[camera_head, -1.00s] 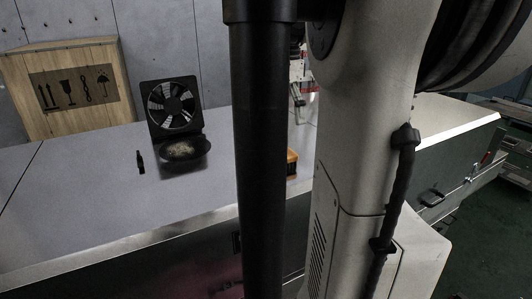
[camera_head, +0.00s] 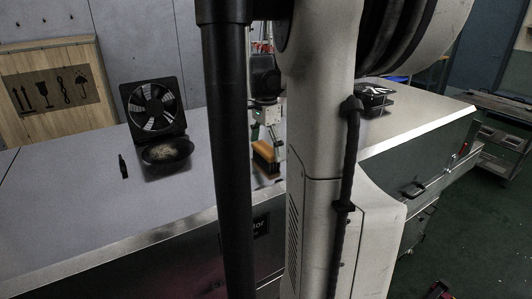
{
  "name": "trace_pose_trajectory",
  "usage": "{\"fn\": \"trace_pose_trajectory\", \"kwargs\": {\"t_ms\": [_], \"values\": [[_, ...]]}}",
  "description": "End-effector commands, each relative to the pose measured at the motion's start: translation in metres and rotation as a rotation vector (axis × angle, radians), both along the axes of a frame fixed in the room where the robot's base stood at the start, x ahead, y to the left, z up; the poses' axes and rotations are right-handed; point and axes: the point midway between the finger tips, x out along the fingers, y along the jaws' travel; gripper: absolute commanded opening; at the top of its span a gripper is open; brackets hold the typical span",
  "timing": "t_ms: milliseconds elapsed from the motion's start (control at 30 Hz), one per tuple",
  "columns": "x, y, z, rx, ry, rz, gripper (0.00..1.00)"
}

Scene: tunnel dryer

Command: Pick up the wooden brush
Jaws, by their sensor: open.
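The wooden brush (camera_head: 264,158) shows as an orange-brown block with dark parts on the grey table top, in the gap between my black column and my pale arm. My gripper (camera_head: 270,137) is just above and beside the brush, partly hidden by my own arm. Its jaws are open. I cannot tell whether a fingertip touches the brush. The brush's right side is partly covered.
On the table (camera_head: 60,210) to the left stand a black fan (camera_head: 153,108), a dark bowl (camera_head: 167,153) with pale contents and a small black object (camera_head: 123,167). A wooden crate (camera_head: 55,90) stands behind. A dark basket-like item (camera_head: 374,98) sits on the right.

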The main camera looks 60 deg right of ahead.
Motion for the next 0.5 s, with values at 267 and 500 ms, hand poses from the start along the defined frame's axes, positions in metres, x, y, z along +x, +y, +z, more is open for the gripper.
{"fn": "trace_pose_trajectory", "kwargs": {"t_ms": [267,500], "values": [[0.0000,0.0000,-0.0049,0.000,0.000,0.000,1.00],[0.0000,0.0000,-0.0047,0.000,0.000,0.000,0.73]]}}
